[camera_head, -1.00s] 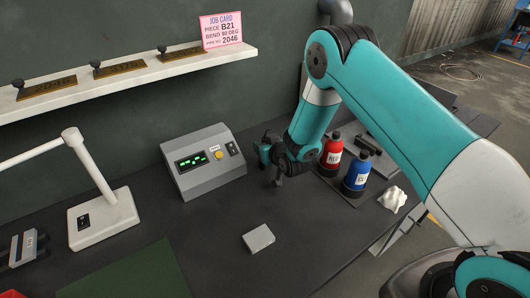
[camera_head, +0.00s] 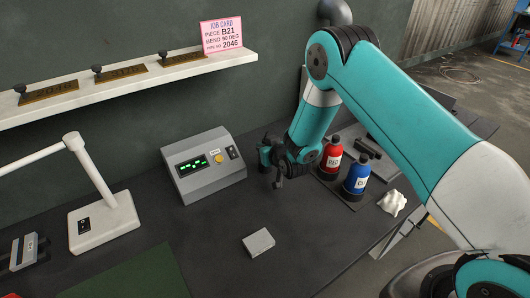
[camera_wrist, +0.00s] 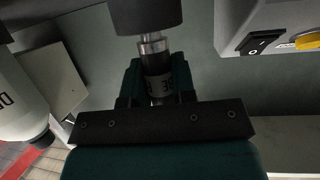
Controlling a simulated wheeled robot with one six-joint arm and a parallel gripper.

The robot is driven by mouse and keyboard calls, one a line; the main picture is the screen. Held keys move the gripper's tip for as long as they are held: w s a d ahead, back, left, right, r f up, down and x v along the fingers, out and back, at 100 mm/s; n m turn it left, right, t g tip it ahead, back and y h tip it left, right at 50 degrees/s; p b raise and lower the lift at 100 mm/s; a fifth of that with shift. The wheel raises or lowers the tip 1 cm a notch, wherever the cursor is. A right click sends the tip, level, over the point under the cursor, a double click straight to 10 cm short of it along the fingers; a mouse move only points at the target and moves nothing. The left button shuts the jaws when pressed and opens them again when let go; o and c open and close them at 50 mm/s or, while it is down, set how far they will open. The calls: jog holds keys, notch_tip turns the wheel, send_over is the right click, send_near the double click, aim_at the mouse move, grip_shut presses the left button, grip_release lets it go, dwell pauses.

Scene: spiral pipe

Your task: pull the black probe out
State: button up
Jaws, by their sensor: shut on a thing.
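My gripper (camera_head: 278,182) is low over the dark bench, just right of the grey meter box. A shiny metal neck joins this piece to a thick black cylinder at the top edge, which looks like part of the black probe (camera_wrist: 146,16). The fingers hide the sides of the held piece, and its far end is out of view. In the head view my wrist hides the probe, so I cannot tell what it sits in.
The grey meter box (camera_head: 208,183) has a green-lit screen. A red bottle (camera_head: 331,158) and a blue bottle (camera_head: 356,179) stand close on the right. A light grey block (camera_head: 258,242) and a white lamp base (camera_head: 103,221) are nearer. The bench around the block is clear.

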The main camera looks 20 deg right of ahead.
jog(key=shift+r+p, duration=1.7)
jog(key=shift+r, duration=1.65)
